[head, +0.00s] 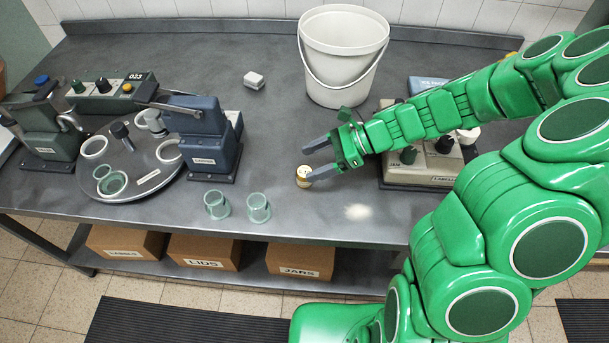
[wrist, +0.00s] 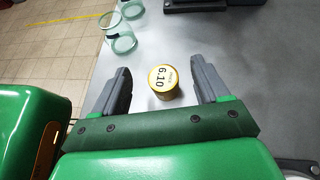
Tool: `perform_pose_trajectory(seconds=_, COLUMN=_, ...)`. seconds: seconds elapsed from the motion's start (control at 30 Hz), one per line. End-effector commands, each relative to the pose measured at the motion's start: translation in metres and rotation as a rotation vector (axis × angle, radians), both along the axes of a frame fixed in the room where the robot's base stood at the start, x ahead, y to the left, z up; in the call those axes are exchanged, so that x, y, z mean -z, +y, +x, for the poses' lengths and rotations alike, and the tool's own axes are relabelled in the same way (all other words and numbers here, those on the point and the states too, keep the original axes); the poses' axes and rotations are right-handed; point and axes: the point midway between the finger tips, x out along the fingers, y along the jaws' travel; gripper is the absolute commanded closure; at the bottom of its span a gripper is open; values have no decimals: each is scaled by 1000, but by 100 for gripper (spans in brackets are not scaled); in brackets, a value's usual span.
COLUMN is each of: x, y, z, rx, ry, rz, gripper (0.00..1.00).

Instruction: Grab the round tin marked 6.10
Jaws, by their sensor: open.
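The round tin (wrist: 163,82) is small and gold-sided, with a pale yellow lid marked 6.10. In the wrist view it stands on the grey table between my gripper's two fingers, with a gap on each side. In the head view the tin (head: 303,176) stands upright near the table's front edge, and one finger partly overlaps it. My gripper (head: 312,161) is open around the tin, and the same open fingers show in the wrist view (wrist: 163,88). I cannot tell the exact height of the fingertips.
Two empty glass jars (head: 217,205) (head: 258,208) stand left of the tin. A white bucket (head: 342,55) stands behind my gripper. A labeller box (head: 425,160) is under my arm. A turntable (head: 130,165) with jars is at left. Labelled boxes (head: 204,252) sit below.

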Motion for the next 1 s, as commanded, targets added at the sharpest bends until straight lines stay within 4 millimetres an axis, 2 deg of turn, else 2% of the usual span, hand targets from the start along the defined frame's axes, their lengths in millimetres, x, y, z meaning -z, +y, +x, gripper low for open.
perform_pose_trajectory(seconds=0.37, x=32, y=0, z=0, rx=1, ry=3, rz=-1, gripper=26)
perform_pose_trajectory(seconds=0.5, x=40, y=20, z=-4, rx=-3, ry=2, rz=1, gripper=26)
perform_pose_trajectory(seconds=0.83, x=44, y=26, z=-5, rx=1, ry=-1, rz=-2, gripper=26)
perform_pose_trajectory(seconds=1.0, x=44, y=26, z=-5, rx=0, ry=0, rz=-1, gripper=52)
